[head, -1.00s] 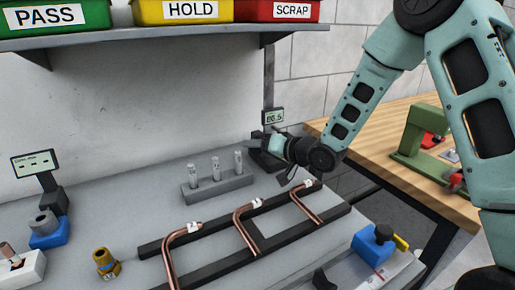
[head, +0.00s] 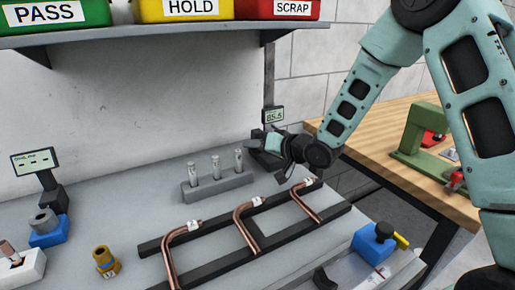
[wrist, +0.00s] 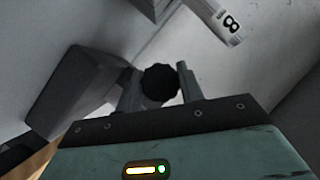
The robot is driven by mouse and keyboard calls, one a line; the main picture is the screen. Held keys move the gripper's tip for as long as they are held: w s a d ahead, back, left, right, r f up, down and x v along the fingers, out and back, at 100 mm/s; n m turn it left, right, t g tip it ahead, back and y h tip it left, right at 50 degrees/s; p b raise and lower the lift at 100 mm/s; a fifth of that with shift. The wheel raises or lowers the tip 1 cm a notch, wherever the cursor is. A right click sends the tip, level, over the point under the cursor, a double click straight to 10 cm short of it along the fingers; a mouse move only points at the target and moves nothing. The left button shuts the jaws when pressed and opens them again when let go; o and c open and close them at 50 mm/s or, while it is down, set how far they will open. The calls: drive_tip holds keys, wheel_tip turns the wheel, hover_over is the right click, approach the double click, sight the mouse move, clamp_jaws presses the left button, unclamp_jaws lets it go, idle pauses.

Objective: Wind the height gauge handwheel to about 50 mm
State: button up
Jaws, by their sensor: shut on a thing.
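The height gauge stands at the back right of the bench, with a small display (head: 273,115) on top that seems to read 85.5. Its dark body (head: 262,158) shows partly behind my gripper. My gripper (head: 270,145) is at the gauge in the head view, covering the handwheel there. In the wrist view, the dark, scalloped handwheel (wrist: 160,83) sits between the two fingers of my gripper (wrist: 158,88), which are shut on it.
A grey block with several upright pins (head: 217,186) stands left of the gauge. Bent copper tubes (head: 245,228) lie on dark rails in front. PASS, HOLD and SCRAP bins (head: 183,12) sit on the shelf above. A wooden table (head: 385,140) is at right.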

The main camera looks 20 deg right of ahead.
drive_tip(key=shift+a+f+n+h+b, duration=0.1)
drive_tip(key=shift+n+h+b, duration=0.7)
drive_tip(key=shift+n+b, duration=0.15)
drive_tip(key=n+h+b, duration=0.1)
drive_tip(key=n+b, duration=0.1)
drive_tip(key=b, duration=0.1)
drive_tip(key=shift+f+h+b, duration=0.1)
drive_tip(key=shift+h+b, duration=0.25)
drive_tip(key=shift+h, duration=0.05)
drive_tip(key=shift+a+n+h+b, duration=0.15)
drive_tip(key=shift+n+h+b, duration=0.45)
drive_tip(key=shift+n+b, duration=0.2)
drive_tip(key=shift+r+n+h, duration=0.25)
drive_tip(key=shift+n+h, duration=0.2)
drive_tip(key=shift+h, duration=0.05)
drive_tip(key=shift+r+n+h+p, duration=0.15)
drive_tip(key=shift+n+h+p, duration=0.35)
drive_tip(key=shift+h, duration=0.1)
drive_tip(key=n+h+p, duration=0.1)
drive_tip(key=p, duration=0.2)
drive_tip(key=shift+r+n+t, duration=0.1)
drive_tip(key=shift+n+t, duration=0.2)
drive_tip(key=shift+t, duration=0.1)
drive_tip(key=n+h+p, duration=0.1)
drive_tip(key=n+p, duration=0.1)
drive_tip(key=p, duration=0.1)
drive_tip(key=shift+t+h+p, duration=0.3)
drive_tip(key=shift+h+p, duration=0.05)
drive_tip(key=shift+h, duration=0.05)
drive_tip(key=shift+f, duration=0.25)
